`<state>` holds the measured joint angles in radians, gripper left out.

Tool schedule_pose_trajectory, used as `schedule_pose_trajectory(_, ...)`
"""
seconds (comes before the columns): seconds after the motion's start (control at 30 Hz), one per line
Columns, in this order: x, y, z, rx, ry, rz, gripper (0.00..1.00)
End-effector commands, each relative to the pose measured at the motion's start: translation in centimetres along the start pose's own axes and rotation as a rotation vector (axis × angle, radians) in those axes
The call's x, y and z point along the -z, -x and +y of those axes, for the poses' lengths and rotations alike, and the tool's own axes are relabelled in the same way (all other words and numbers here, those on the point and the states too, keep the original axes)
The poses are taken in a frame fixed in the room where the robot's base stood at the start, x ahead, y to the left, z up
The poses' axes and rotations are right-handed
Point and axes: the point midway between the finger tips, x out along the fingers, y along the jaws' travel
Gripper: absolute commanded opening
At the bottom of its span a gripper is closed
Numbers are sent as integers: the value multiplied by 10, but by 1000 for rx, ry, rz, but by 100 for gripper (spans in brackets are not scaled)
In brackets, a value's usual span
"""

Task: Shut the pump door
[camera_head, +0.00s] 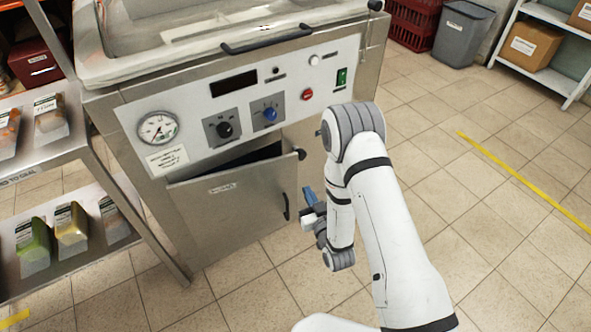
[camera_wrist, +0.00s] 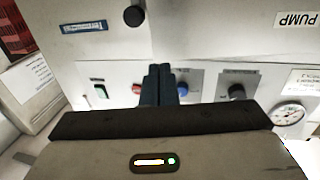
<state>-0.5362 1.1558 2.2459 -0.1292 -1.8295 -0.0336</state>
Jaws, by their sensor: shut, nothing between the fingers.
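The pump door (camera_head: 230,205) is a grey metal panel low on the front of the steel machine. It stands ajar, with a dark gap along its top edge. A black handle (camera_head: 286,207) is near its right edge. My gripper (camera_head: 308,196) is just right of the door, close to the handle; I cannot tell whether it touches. In the upside-down wrist view, the gripper's dark blue fingers (camera_wrist: 160,72) are together and empty. The PUMP label (camera_wrist: 297,19) shows at the upper right there.
The control panel (camera_head: 250,100) above the door has a gauge (camera_head: 158,128), knobs and switches. A shelf rack (camera_head: 75,170) with several bagged goods stands close on the left. A grey bin (camera_head: 462,35) and a box shelf (camera_head: 548,70) are at the back right. The tiled floor on the right is clear.

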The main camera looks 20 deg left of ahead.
Motion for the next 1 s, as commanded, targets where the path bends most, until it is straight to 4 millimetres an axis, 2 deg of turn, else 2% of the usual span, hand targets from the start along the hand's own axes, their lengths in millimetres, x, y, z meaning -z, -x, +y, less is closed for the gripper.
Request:
schedule_pose_trajectory(0.03,2,-13,-1,1,0,5,0)
schedule_pose_trajectory(0.2,2,-50,0,0,1,4,0)
schedule_pose_trajectory(0.43,1,-86,-1,1,0,2,0)
schedule_pose_trajectory(0.63,0,-100,-1,1,-1,0,0)
schedule_pose_trajectory(1.0,0,-102,-2,4,-1,-1,0)
